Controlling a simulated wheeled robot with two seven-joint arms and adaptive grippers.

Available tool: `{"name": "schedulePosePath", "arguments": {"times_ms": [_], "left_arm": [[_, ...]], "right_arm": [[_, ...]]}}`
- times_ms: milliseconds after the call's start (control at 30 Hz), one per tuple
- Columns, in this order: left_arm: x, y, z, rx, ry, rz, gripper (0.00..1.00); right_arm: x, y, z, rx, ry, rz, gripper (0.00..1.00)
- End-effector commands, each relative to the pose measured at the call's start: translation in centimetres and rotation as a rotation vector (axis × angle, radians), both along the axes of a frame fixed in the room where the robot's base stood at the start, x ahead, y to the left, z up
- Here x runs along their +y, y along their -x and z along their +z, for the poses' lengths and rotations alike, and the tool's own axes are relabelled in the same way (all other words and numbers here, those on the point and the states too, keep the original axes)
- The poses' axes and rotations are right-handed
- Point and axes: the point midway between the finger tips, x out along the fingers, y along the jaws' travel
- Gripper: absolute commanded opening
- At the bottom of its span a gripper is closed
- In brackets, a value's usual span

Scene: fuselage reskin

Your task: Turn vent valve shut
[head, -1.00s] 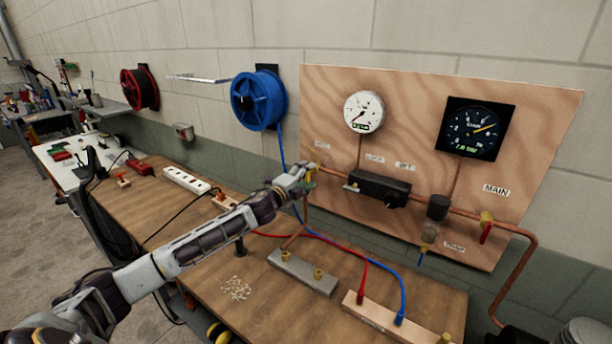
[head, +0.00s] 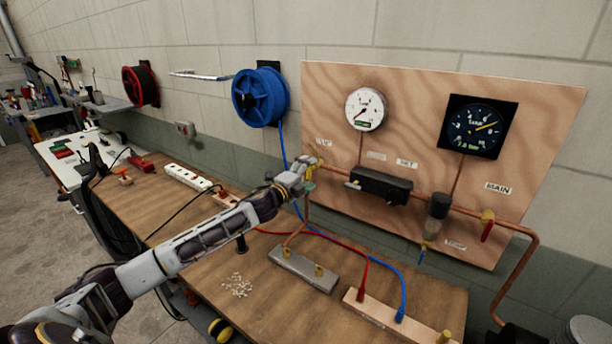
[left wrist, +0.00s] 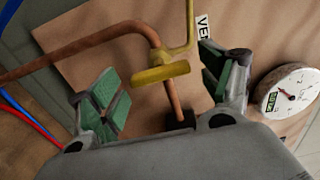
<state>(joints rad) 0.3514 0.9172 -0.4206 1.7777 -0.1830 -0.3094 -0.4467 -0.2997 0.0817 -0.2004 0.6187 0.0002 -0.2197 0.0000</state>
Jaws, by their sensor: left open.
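The vent valve's yellow handle (left wrist: 160,74) shows in the left wrist view on a copper pipe, beside a partly hidden label (left wrist: 203,24) reading "VE". My left gripper (left wrist: 165,88) is open, with one green-padded finger on each side of the handle. The handle lies between the fingers, and I see no finger closed on it. In the head view my left gripper (head: 302,174) is at the left edge of the plywood panel and covers most of the valve. My right gripper is not in view.
The plywood panel (head: 540,130) carries a white gauge (head: 366,109), a dark gauge (head: 474,127), a black regulator block (head: 380,185) and a red-handled main valve (head: 487,230). Below, a grey manifold (head: 302,270) and red and blue hoses sit on the wooden bench (head: 200,255).

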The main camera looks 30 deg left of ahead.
Motion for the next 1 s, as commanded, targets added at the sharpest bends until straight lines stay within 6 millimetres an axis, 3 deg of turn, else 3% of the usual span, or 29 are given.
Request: {"name": "schedulePosePath", "arguments": {"times_ms": [367,1000], "left_arm": [[0.2,0.8,-0.1,0.001,0.002,0.001,0.79],[0.7,4.4,-0.1,0.001,0.001,0.000,0.79]], "right_arm": [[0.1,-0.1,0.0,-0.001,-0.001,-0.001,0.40],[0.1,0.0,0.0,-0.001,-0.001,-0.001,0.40]]}}
